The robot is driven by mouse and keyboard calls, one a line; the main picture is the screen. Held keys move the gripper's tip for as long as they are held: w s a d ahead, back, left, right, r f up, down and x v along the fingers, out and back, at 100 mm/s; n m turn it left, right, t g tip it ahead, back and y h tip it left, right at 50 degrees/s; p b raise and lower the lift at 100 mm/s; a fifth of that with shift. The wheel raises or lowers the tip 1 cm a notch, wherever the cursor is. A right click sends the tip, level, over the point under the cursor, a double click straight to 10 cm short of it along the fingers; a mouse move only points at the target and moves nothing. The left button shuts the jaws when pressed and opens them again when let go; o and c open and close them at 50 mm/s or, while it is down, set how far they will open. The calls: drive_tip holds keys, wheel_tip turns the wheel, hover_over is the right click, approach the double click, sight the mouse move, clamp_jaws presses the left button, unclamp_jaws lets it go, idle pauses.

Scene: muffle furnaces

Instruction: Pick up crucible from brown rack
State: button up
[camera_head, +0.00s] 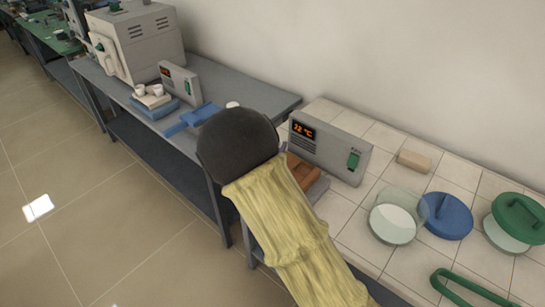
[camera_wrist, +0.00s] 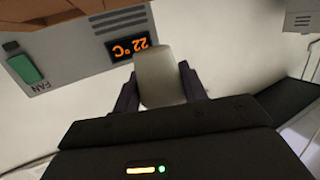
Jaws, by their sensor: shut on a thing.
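A whitish, cup-like crucible (camera_wrist: 160,78) stands out between the two dark fingers of my gripper (camera_wrist: 157,84) in the wrist view. The fingers are shut on its sides. In the head view my sleeved arm and dark wrist cover the gripper, and I cannot make out the held crucible there. The brown rack (camera_head: 304,172) sits in front of a grey control box on the white-tiled bench, partly hidden by my arm. A brown edge at the top left of the wrist view (camera_wrist: 55,14) looks like the same rack, apart from the crucible.
The grey control box (camera_head: 329,148) with a lit display stands behind the rack. Glass dishes (camera_head: 393,222) and blue (camera_head: 447,216) and green lids (camera_head: 519,217) lie to the right. A furnace (camera_head: 137,42) and small white cups (camera_head: 157,90) stand on the grey table at left.

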wheel_tip(320, 180, up, 4)
drive_tip(key=shift+f, duration=0.1)
idle(0.6)
